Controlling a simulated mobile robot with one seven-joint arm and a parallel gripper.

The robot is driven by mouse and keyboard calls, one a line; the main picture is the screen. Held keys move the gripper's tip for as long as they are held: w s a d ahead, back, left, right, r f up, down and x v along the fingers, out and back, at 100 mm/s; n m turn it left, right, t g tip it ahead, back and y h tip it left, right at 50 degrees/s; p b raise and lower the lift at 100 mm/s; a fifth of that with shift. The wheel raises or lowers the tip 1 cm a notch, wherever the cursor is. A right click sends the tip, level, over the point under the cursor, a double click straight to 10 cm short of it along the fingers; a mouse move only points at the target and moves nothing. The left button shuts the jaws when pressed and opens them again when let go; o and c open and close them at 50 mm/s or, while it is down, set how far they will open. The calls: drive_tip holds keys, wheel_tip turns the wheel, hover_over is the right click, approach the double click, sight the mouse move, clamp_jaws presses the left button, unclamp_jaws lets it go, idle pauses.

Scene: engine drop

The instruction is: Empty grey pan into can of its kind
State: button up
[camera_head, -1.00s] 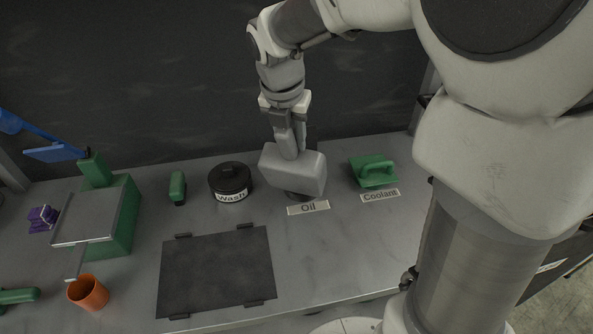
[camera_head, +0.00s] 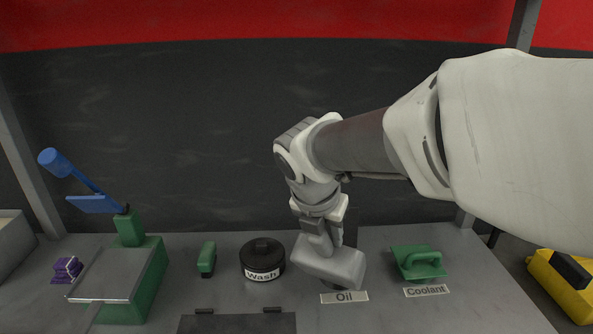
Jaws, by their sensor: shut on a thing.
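My gripper (camera_head: 320,240) points down and is shut on a grey, boxy thing with rounded edges, which I take to be the grey pan (camera_head: 336,268). The pan is just behind the Oil label (camera_head: 344,297) and hides what is beneath it. Its inside does not show, so I cannot tell what it holds. A green piece with an arched handle (camera_head: 418,263) is behind the Coolant label (camera_head: 426,291), right of the pan.
A green stand (camera_head: 150,285) with a grey plate (camera_head: 108,275) and a raised blue lever (camera_head: 92,203) is at the left. A small green object (camera_head: 207,260) and a purple one (camera_head: 67,269) lie nearby. A dark mat (camera_head: 237,325) is in front. A yellow case (camera_head: 563,285) is at the far right.

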clamp_jaws()
drive_tip(key=shift+r, duration=0.15)
wheel_tip(320, 180, up, 7)
drive_tip(key=p, duration=0.7)
drive_tip(key=shift+p, duration=0.3)
drive_tip(key=shift+w+f+b, duration=0.1)
drive_tip(key=shift+f+b, duration=0.1)
drive_tip(key=shift+b, duration=0.1)
